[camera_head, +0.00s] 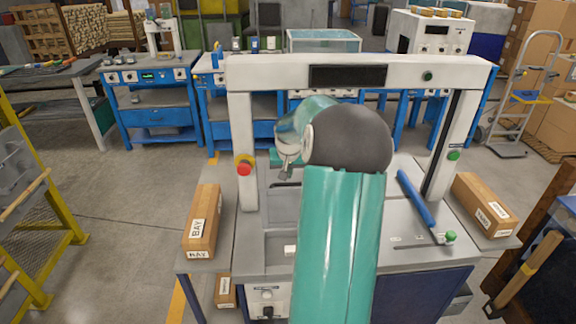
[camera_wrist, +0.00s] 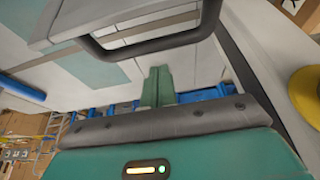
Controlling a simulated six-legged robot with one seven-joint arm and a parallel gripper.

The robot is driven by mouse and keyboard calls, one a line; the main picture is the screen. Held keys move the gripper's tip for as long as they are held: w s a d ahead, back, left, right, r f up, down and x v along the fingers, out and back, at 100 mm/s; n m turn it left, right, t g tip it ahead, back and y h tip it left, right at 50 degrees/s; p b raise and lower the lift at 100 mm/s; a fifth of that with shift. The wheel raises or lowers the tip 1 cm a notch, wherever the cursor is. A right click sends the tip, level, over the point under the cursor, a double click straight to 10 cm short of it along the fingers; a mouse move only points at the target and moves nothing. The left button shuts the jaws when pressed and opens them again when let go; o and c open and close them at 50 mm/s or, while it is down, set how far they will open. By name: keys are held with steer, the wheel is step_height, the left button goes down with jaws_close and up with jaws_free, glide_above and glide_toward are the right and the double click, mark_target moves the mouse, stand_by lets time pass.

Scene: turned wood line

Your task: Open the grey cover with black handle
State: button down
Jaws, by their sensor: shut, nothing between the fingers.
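The grey cover (camera_wrist: 90,15) fills the top of the wrist view, with its black handle (camera_wrist: 150,48), a dark U-shaped bar, along its near edge. In the head view a grey panel (camera_head: 282,206) with a dark bar at its top shows left of my arm; it looks like the same cover, partly hidden by the arm. My gripper (camera_wrist: 157,72) is shut and empty. Its fingertips appear just below the handle bar in the wrist view; I cannot tell whether they touch it. In the head view my gripper (camera_head: 286,173) is small and partly hidden by the wrist.
A white gantry frame (camera_head: 240,150) with a red stop button (camera_head: 244,168) stands around the work area. A blue bar (camera_head: 417,200) lies at the right of the machine top. Cardboard boxes (camera_head: 202,222) stand beside it. Blue workbenches (camera_head: 150,100) line the back.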

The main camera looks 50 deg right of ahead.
mark_target(290, 189)
steer(key=shift+s+a+f, duration=0.1)
steer(key=shift+s+a, duration=0.45)
steer(key=shift+a, duration=0.1)
steer(key=shift+s+a, duration=0.1)
steer(key=shift+s+a+r+h, duration=0.15)
steer(key=shift+a+r+h, duration=0.05)
steer(key=shift+a+h, duration=0.1)
steer(key=shift+t, duration=0.4)
steer(key=s+a, duration=0.1)
steer(key=s+a+r, duration=0.1)
steer(key=s+a, duration=0.1)
steer(key=shift+s+a+r, duration=0.1)
steer(key=shift+s+a, duration=0.05)
steer(key=shift+a, duration=0.05)
